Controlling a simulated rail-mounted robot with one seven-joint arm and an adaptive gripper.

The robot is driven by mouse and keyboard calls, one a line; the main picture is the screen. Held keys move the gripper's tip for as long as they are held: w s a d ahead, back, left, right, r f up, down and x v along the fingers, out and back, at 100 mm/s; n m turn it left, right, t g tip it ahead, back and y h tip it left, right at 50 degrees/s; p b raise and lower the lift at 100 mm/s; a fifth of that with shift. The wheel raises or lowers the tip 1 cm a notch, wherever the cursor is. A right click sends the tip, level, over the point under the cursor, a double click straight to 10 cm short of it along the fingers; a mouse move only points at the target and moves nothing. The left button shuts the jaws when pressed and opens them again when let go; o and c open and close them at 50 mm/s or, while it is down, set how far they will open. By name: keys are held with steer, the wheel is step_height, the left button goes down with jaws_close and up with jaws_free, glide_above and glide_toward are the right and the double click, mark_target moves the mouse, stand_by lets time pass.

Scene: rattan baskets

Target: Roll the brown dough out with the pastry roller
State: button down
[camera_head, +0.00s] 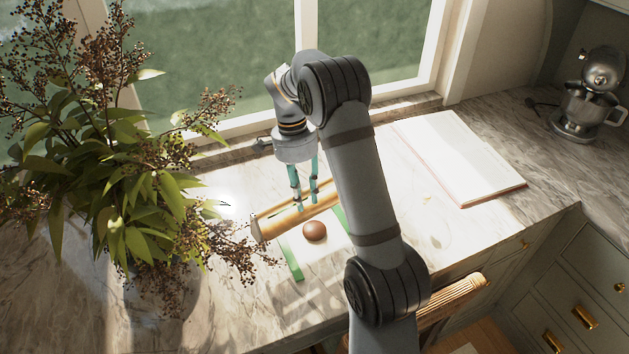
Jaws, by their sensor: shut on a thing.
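The pastry roller (275,222) is a light wooden cylinder lying at a slant, with its near left end showing and its right part behind my arm. My gripper (307,203) points down from above, with its teal and dark fingers shut on the roller near its middle. The brown dough (314,231) is a small round ball just in front of the roller, on a pale board with green edges (291,262). I cannot tell whether the roller touches the board or is held above it. My arm hides the board's right part.
A leafy plant (130,215) with dark berry sprigs stands at the left and reaches close to the roller's left end. An open book (460,160) lies on the counter at the right. A stand mixer (592,100) is in the far right corner. A window is behind.

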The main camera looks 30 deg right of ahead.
mark_target(315, 206)
steer(key=d+m, duration=0.1)
steer(key=w+d, duration=0.1)
steer(key=d, duration=0.1)
steer(key=shift+f+m, duration=0.2)
steer(key=shift+m, duration=0.2)
steer(key=shift+w+d+f+m+y, duration=0.1)
steer(key=shift+d+f+m+y, duration=0.2)
steer(key=shift+d, duration=0.1)
steer(key=shift+f+b, duration=2.2)
steer(key=shift+f, duration=0.85)
steer(key=shift+f, duration=0.25)
